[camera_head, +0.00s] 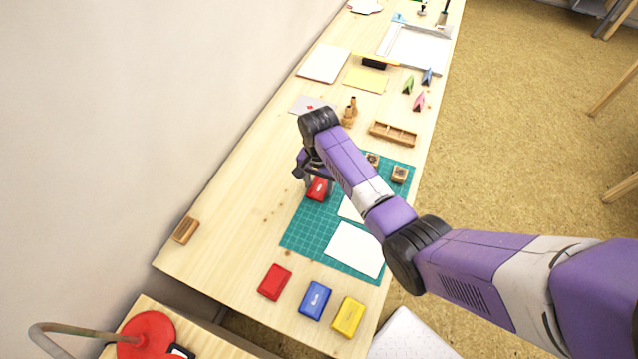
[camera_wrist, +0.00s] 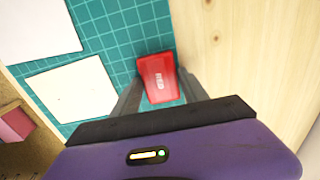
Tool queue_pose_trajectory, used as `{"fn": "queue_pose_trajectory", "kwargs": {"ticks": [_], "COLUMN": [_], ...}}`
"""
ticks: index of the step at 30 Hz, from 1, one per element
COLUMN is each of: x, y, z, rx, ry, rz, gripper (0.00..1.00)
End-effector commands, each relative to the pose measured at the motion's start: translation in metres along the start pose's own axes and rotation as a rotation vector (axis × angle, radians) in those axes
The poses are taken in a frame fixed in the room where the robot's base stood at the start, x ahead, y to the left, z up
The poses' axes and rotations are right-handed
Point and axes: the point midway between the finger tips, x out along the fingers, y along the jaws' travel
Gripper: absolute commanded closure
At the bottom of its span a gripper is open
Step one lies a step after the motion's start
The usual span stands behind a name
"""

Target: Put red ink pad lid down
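The red ink pad lid (camera_head: 318,189) is a small red block with white lettering, at the far left part of the green cutting mat. In the wrist view the lid (camera_wrist: 157,77) sits between the two fingers of my gripper (camera_wrist: 160,88), which touch or nearly touch its sides. My gripper (camera_head: 316,178) looks shut on it, low over the mat; I cannot tell whether the lid touches the mat. A plain red ink pad (camera_head: 274,282) without visible lettering lies on the table at the near left, beside the blue one.
A blue pad (camera_head: 315,300) and a yellow pad (camera_head: 348,317) stand in a row. White paper (camera_head: 355,250) lies on the green mat (camera_head: 300,238). Wooden stamps (camera_head: 399,174) and a wooden tray (camera_head: 393,134) are beyond. The table left of the mat is mostly bare.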

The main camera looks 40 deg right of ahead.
Motion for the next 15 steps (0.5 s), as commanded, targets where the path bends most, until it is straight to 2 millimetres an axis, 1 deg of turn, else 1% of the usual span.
{"fn": "queue_pose_trajectory", "kwargs": {"ticks": [1, 2, 11, 15], "x": [-0.0001, -0.0001, -0.0007, -0.0093], "y": [0.0001, 0.0001, 0.0002, -0.0005], "z": [0.0001, 0.0001, 0.0, -0.0004], "rx": [0.0, 0.0, 0.0, 0.0], "ry": [0.0, 0.0, 0.0, 0.001], "rz": [0.0, 0.0, 0.0, -0.002], "gripper": [0.36, 0.32, 0.32, 0.32]}}
